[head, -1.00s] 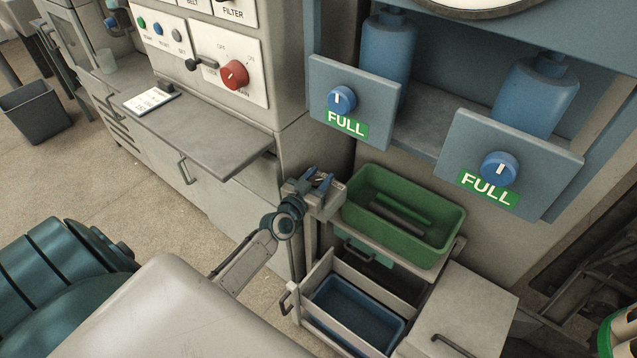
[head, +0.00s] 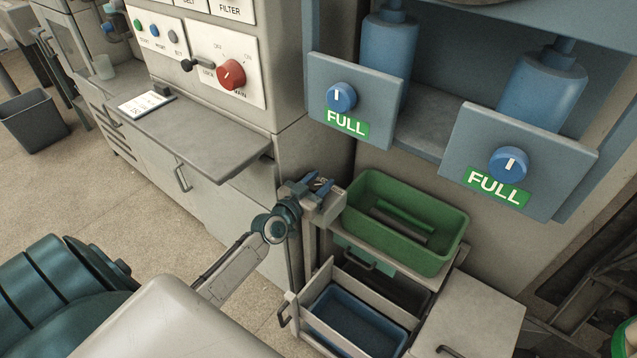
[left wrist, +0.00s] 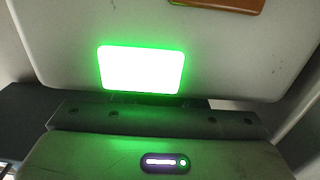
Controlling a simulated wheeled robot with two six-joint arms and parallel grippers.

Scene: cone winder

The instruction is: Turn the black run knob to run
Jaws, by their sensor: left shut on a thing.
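My left gripper (head: 322,184) is in the middle of the head view, beside the green bin, with its blue fingertips pointing up and right. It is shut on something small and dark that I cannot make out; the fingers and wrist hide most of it. I cannot pick out a black run knob with certainty. A lever with a black grip (head: 187,65) sits on the white panel left of a red knob (head: 231,74), well away from the gripper. The left wrist view shows a bright green lit rectangle (left wrist: 141,69) on a pale surface. My right gripper is not in view.
A green bin (head: 452,244) stands right of the gripper, above an open drawer with a blue tray (head: 352,318). Two blue knobs (head: 341,97) (head: 509,164) with FULL labels are above. A grey shelf (head: 205,140) juts out at left.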

